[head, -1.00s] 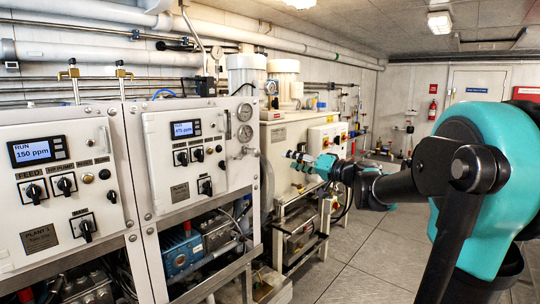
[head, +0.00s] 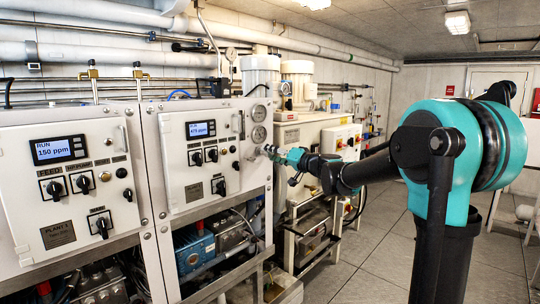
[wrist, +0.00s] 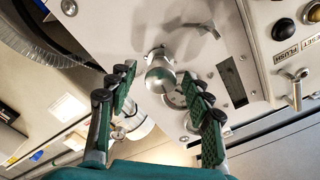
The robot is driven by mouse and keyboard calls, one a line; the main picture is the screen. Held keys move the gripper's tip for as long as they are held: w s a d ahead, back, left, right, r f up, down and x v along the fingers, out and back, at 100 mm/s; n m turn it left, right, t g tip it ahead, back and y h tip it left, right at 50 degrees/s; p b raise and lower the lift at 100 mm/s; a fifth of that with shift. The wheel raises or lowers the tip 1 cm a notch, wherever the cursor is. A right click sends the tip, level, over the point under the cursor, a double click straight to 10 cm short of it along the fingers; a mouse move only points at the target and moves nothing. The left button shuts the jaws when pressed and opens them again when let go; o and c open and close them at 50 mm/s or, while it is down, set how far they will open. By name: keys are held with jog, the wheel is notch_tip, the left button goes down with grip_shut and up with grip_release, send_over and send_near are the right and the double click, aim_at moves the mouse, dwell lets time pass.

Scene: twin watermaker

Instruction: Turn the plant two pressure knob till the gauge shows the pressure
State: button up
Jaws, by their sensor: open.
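The plant two panel (head: 175,170) is the second white cabinet from the left in the head view; its small display seems to read 475 ppm. A silver pressure knob (wrist: 160,75) sticks out of a pale panel in the wrist view. In the head view the knob (head: 251,153) is small, at the cabinet's right edge. Two round gauges (head: 258,124) sit above it; their needles are too small to read. My gripper (head: 268,151) is just right of the knob. In the wrist view my gripper (wrist: 158,78) is open, its fingers either side of the knob with visible gaps.
The plant one panel (head: 60,185) stands left, its display reading 150 ppm. A beige cabinet (head: 312,132) stands behind my arm. A lever (wrist: 294,82) and buttons are at the right of the wrist view.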

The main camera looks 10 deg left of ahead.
jog(key=shift+w+a, duration=0.35)
jog(key=shift+a, duration=0.15)
grip_shut()
jog(key=shift+m, duration=0.3)
jog(key=m, duration=0.4)
jog(key=shift+m, duration=1.9)
